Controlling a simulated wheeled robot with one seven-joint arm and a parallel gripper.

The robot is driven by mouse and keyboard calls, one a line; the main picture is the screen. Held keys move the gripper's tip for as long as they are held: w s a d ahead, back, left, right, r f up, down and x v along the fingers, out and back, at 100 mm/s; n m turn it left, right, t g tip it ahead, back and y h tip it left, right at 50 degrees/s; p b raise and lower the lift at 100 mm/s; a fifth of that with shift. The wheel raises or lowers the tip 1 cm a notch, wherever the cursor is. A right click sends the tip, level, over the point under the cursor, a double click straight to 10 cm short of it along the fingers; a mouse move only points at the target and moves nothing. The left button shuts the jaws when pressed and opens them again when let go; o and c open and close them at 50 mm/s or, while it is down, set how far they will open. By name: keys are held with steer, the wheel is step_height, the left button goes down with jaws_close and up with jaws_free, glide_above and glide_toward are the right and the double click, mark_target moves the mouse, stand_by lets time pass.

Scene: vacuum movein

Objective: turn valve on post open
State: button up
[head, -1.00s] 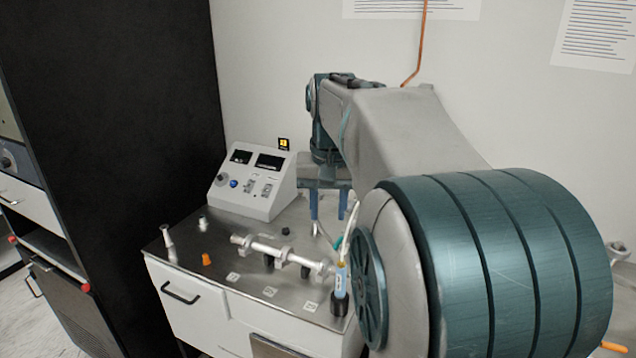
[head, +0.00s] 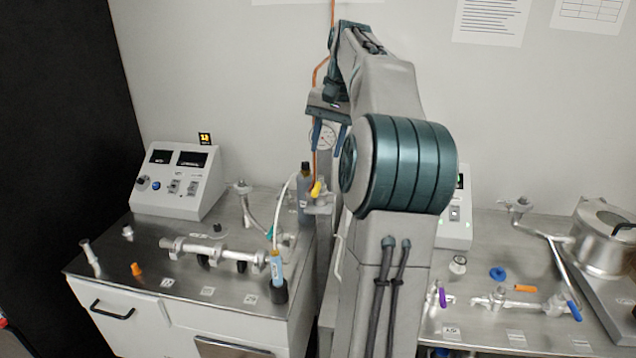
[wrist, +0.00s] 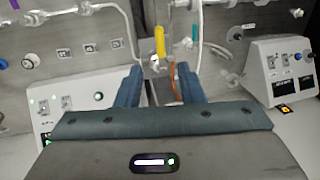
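The valve with a yellow handle (head: 318,188) sits on top of a grey post between the two benches. In the wrist view the yellow handle (wrist: 159,42) is long and narrow, just beyond the fingertips and roughly centred between them. My gripper (head: 326,148) is above the valve, pointing down, with its two blue fingers apart. In the wrist view my gripper (wrist: 160,70) is open and nothing shows held in it. A gap seems to remain between the fingers and the handle. My arm hides part of the area right of the post.
A copper pipe and a round gauge (head: 322,137) stand close behind the gripper. A grey cylinder (head: 305,195) is beside the valve. The left bench carries a sloped control box (head: 178,182) and a metal manifold (head: 212,249). The right bench holds valves and a steel pot (head: 603,240).

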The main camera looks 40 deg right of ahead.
mark_target(317, 188)
steer(key=f, duration=0.3)
steer(key=w+f, duration=0.1)
steer(key=f, duration=0.2)
steer(key=a+f, duration=0.1)
steer(key=f, duration=0.2)
steer(key=shift+w+a+f, duration=0.1)
steer(key=shift+w+f, duration=0.1)
steer(key=shift+f, duration=0.15)
jaws_close()
